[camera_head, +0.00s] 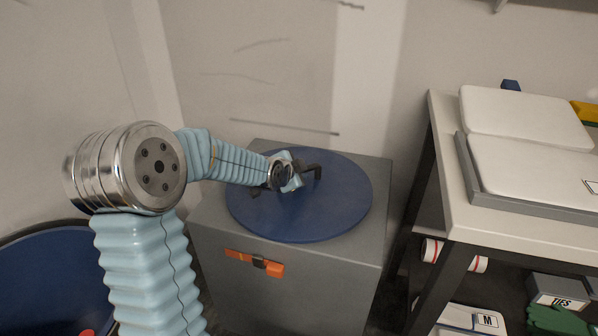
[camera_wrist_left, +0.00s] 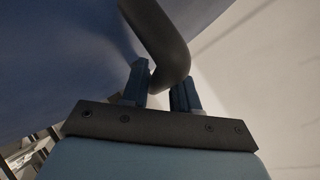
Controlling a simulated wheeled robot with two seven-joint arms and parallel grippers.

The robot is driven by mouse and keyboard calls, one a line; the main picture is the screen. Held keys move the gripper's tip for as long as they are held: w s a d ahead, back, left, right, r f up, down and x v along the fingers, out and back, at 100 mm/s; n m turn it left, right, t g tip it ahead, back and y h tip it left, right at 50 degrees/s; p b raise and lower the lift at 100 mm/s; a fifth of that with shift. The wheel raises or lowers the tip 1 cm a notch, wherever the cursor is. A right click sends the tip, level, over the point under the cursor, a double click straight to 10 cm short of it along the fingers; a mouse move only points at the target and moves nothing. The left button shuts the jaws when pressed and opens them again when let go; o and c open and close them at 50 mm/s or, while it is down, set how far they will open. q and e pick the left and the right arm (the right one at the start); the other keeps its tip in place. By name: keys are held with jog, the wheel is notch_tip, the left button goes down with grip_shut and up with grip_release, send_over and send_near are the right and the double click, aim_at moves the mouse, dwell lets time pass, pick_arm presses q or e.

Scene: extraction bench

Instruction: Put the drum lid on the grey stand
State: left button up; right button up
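The drum lid (camera_head: 330,205) is a flat dark blue disc with a dark bent handle (camera_head: 316,170). It appears to lie flat on the top of the grey stand (camera_head: 378,225); its underside is hidden. My left gripper (camera_head: 296,176) is over the middle of the lid at the handle. In the left wrist view the handle (camera_wrist_left: 165,35) passes between the two blue fingers (camera_wrist_left: 161,88), which sit close on both sides of it; the contact is partly hidden. The lid's blue surface (camera_wrist_left: 50,60) fills the upper left there. My right gripper is not in view.
An open blue drum (camera_head: 40,275) stands at the lower left, with something red inside. A bench (camera_head: 445,170) with white cases stands to the right. A wall is close behind the stand.

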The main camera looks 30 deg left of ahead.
pick_arm(q)
jog(key=o, duration=0.3)
jog(key=shift+r, duration=0.1)
jog(key=shift+o, duration=0.2)
jog(key=p+v, duration=0.4)
jog(key=v, duration=0.8)
